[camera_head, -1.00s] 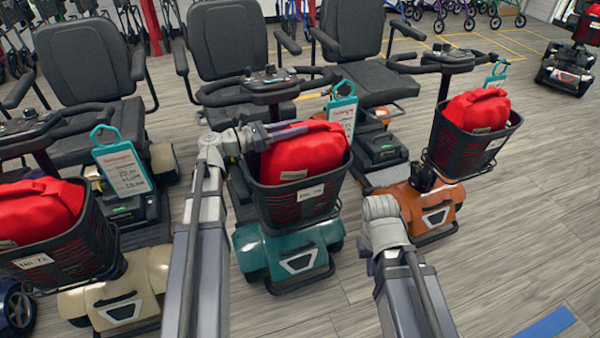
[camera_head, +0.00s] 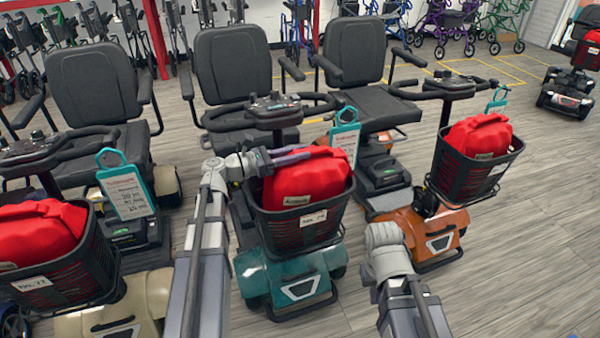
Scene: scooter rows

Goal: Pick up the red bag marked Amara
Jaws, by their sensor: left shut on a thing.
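A red bag (camera_head: 312,180) with a small pale label sits in the black basket of the teal scooter in the middle. The label's writing is too small to read surely. My left gripper (camera_head: 292,157) is at the top of this bag and shut on it. The bag's lower part is hidden inside the basket (camera_head: 300,232). Other red bags sit in the left scooter's basket (camera_head: 40,235) and in the orange scooter's basket (camera_head: 485,138). My right arm shows at the lower right of the middle; its gripper is not in view.
The teal scooter (camera_head: 290,285) stands between a beige scooter (camera_head: 120,320) and an orange scooter (camera_head: 440,235). Teal tags (camera_head: 345,135) hang by the handlebars. Grey floor (camera_head: 530,250) is clear at the right. Walkers (camera_head: 450,25) stand at the back.

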